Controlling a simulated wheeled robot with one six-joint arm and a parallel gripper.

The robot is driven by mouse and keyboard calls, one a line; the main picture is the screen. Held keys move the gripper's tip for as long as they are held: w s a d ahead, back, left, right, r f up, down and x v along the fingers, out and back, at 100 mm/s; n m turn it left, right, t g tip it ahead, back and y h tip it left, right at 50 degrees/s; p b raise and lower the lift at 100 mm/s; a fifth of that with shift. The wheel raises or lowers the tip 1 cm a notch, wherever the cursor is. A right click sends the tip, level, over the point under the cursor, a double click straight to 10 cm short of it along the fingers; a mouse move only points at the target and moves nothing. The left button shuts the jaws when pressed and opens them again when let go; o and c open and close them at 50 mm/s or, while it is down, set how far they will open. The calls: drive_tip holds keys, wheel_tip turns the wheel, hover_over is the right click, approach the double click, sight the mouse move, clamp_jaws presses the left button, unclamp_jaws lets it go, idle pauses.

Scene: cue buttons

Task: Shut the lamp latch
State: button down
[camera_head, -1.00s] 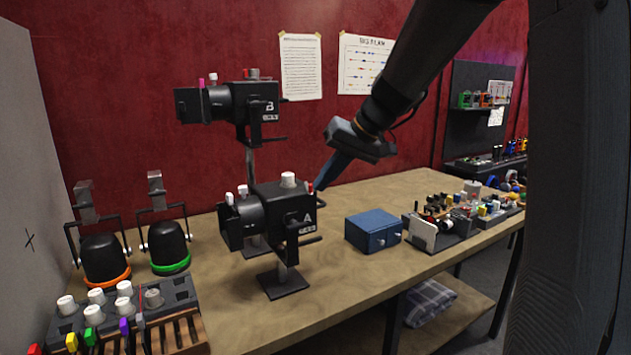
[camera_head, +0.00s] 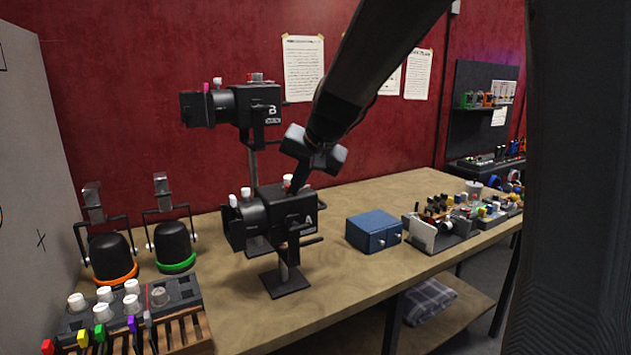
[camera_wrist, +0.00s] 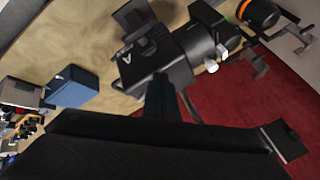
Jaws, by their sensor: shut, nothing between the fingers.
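The black lamp marked A (camera_head: 270,218) stands on a square base on the table, with white knobs on top. It also shows in the wrist view (camera_wrist: 172,55). A second black lamp marked B (camera_head: 245,103) is above and behind it. My gripper (camera_head: 296,190) is shut and empty, its tip pointing down at the top rear of lamp A and overlapping it in the picture. In the wrist view the dark fingers reach lamp A's edge; I cannot tell if they touch. The latch itself is not clearly seen, and the fingers hide part of the lamp's top.
A blue box (camera_head: 373,231) sits right of lamp A on the wooden table (camera_head: 335,275). Two black lamps with orange (camera_head: 115,275) and green rings stand at the left, behind a knob panel (camera_head: 165,297). Small parts crowd the right end. Bare tabletop lies in front of lamp A.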

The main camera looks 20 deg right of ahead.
drive_tip(key=shift+w+a, duration=0.4)
drive_tip(key=shift+a, duration=0.15)
drive_tip(key=shift+d, duration=0.15)
drive_tip(key=shift+w+d+b, duration=0.25)
drive_tip(key=shift+d+b, duration=0.15)
drive_tip(key=shift+d, duration=0.3)
